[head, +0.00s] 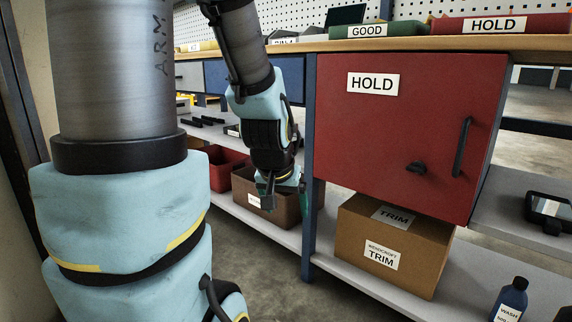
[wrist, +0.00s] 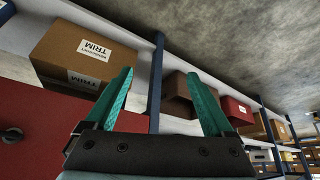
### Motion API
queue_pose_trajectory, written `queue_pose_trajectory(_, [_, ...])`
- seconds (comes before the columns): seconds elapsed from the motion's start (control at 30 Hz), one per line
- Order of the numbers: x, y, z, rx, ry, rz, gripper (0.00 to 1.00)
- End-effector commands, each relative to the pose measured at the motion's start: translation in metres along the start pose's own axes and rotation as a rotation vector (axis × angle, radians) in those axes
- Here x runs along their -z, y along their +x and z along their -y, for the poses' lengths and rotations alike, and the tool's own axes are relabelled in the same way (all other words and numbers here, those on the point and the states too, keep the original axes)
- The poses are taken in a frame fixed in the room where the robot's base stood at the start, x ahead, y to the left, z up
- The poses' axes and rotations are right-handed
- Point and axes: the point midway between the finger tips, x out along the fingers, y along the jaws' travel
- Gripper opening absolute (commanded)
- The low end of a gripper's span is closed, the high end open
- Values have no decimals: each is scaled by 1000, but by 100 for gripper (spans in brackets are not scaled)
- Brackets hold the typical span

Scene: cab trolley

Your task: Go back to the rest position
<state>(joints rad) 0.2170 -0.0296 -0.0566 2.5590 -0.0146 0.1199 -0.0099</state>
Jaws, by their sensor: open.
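My gripper (wrist: 160,100) is open and empty, with two teal fingers spread apart in the wrist view. In the head view my gripper (head: 286,190) hangs low in front of the bench, left of the red HOLD cabinet and near a brown box. My arm fills the left of the head view and hides part of the bench. The red cabinet (head: 400,130) has its door shut, with a dark handle on the right and a small dark knob near its bottom. The cabinet also shows at the lower left of the wrist view (wrist: 50,130).
A TRIM carton (head: 362,235) stands on the lower shelf under the cabinet. A brown box (head: 280,208) and a red bin (head: 226,170) stand farther left. A blue post (head: 308,160) is close to my gripper. A WASH bottle (head: 510,300) stands at right. Floor shows below the shelf.

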Motion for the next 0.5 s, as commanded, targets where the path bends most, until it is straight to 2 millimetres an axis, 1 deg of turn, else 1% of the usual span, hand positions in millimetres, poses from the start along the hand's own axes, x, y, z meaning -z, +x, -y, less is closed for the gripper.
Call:
queue_pose_trajectory(0.03, [-5, -21, 15, 19, -36, 80, 88])
queue_pose_trajectory(0.1, [-23, -35, 32, 38, -81, 191, 88])
queue_pose_trajectory(0.17, [-38, -49, 44, 50, -120, 282, 88])
queue_pose_trajectory(0.2, [-48, -60, 52, 57, -147, 342, 88])
queue_pose_trajectory(0.23, [-51, -68, 54, 59, -159, 372, 88])
queue_pose_trajectory(0.3, [-39, -82, 51, 56, -147, 356, 88])
queue_pose_trajectory(0.37, [-31, -96, 50, 56, -146, 355, 88])
queue_pose_trajectory(0.5, [-12, -132, 50, 56, -145, 353, 88])
